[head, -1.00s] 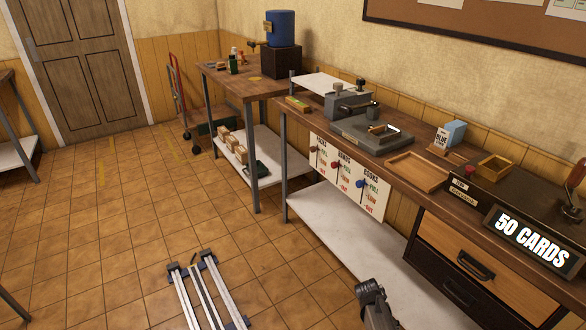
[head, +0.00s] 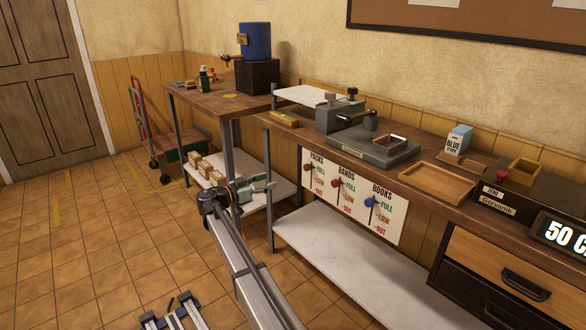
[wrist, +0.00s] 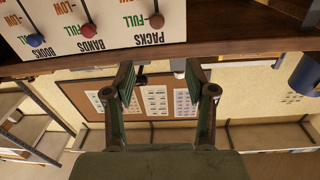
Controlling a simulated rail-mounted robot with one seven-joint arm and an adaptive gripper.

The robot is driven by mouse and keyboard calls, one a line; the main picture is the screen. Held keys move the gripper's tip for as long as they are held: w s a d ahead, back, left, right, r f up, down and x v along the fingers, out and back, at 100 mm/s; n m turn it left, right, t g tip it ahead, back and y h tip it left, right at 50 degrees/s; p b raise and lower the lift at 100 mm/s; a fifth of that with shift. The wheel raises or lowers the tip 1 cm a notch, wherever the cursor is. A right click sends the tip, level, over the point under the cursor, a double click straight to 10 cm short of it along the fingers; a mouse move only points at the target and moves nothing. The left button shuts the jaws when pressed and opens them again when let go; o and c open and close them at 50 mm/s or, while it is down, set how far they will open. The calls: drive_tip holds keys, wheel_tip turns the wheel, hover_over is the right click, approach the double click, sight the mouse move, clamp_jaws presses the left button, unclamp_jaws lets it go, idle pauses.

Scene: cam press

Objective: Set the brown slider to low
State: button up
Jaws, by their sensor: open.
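The brown slider (head: 308,167) is the knob of the PACKS column on the white panel (head: 377,229) under the bench's front edge. It stands level with FULL, at the top of its slot. In the upside-down wrist view the brown slider (wrist: 157,20) shows at the top, beside the FULL label. My gripper (head: 268,185) is open and empty, to the left of the panel and apart from it. In the wrist view my gripper (wrist: 161,82) has its fingers spread, with no slider between them.
A dark red BANDS knob (head: 337,183) and a blue BOOKS knob (head: 369,202) sit to the right, also by FULL. The wooden benchtop (head: 405,184) overhangs the panel. A white lower shelf (head: 340,262) runs below. A table leg (head: 270,215) stands left of the panel.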

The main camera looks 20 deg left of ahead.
approach(305, 168)
drive_tip(key=shift+m, duration=0.4)
drive_tip(key=x, duration=0.9)
drive_tip(key=shift+w+d, duration=0.2)
drive_tip(key=shift+w, duration=0.15)
